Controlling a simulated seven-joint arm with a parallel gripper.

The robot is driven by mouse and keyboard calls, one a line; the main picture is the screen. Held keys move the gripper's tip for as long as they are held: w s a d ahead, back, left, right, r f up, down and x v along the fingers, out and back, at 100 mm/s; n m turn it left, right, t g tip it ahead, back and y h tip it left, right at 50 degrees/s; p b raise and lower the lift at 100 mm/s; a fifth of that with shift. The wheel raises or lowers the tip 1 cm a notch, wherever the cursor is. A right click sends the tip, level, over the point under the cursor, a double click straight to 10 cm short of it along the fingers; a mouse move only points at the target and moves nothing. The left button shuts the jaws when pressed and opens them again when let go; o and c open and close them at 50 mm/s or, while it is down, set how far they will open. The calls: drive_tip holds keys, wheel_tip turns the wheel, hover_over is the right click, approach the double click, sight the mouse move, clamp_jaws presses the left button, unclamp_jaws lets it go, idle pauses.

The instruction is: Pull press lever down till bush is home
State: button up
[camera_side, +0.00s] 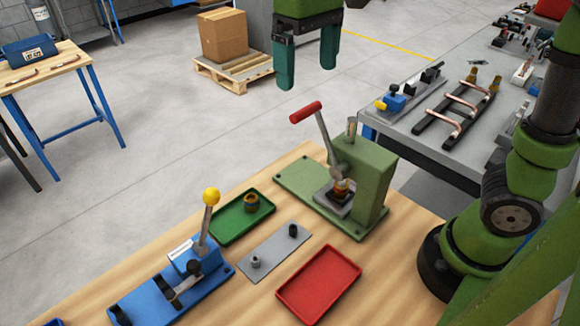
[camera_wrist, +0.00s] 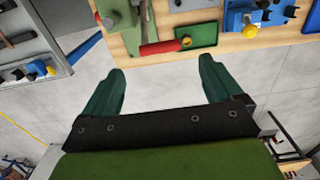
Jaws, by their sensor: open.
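The green press (camera_side: 362,172) stands on the wooden table. Its lever (camera_side: 322,135) is raised and tilted, with a red handle (camera_side: 306,112) at the upper end. The handle also shows in the wrist view (camera_wrist: 160,48), beyond my fingertips. A copper-coloured bush (camera_side: 342,188) sits at the press's dark block under the ram; how deep it sits I cannot tell. My gripper (camera_side: 306,80) is open and empty, above the red handle in the side view and apart from it. Its two green fingers show wide apart in the wrist view (camera_wrist: 160,82).
A green tray (camera_side: 228,228) holding a ringed part (camera_side: 251,202), a grey plate with two pegs (camera_side: 275,250) and a red tray (camera_side: 318,284) lie near the press. A blue lever fixture (camera_side: 172,290) with a yellow knob stands front left. A grey bench (camera_side: 410,135) is behind right.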

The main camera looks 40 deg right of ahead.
sight(306, 108)
wheel_tip(306, 108, down, 7)
drive_tip(key=shift+r, duration=0.1)
idle(0.3)
